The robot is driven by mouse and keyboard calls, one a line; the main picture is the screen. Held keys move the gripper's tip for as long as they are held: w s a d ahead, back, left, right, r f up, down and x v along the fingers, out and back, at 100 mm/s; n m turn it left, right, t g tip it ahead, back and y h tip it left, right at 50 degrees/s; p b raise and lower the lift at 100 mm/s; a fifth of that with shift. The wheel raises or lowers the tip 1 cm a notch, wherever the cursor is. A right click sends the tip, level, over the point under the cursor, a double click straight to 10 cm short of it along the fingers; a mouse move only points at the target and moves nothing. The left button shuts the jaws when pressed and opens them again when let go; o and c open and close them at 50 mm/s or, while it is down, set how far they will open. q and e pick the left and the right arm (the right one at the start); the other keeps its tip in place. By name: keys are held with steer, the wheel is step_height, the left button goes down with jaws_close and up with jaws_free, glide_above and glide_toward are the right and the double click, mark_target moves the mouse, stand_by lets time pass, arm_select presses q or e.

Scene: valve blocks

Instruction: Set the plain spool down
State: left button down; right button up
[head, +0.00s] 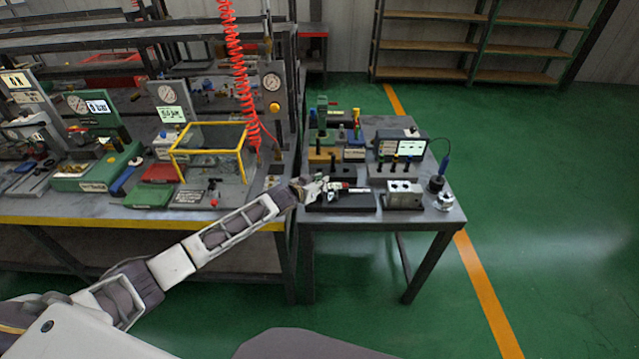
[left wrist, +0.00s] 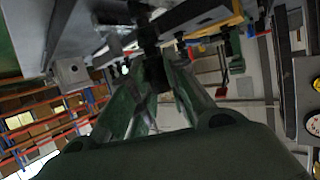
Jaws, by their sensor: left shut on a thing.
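My left gripper (head: 322,187) is over the left part of the small side table, low above a black tray (head: 350,204). In the left wrist view its two fingers (left wrist: 157,82) are closed on a small dark piece (left wrist: 155,70), which looks like the plain spool. Its far end is hidden by the dim view. In the head view the held spool is too small to tell from the gripper. I cannot tell whether it touches the tray. My right gripper is not in view.
A metal valve block (head: 404,195) with holes stands right of the tray, with a silver fitting (head: 444,201) by the edge. A dark instrument box (head: 401,143) and coloured upright tools stand behind. A yellow-framed bin (head: 208,152) is on the left bench (head: 150,218).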

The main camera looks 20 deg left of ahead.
arm_select(q)
steer(key=shift+f, duration=0.1)
steer(key=c, duration=1.4)
jaws_free()
steer(key=shift+v, duration=6.1)
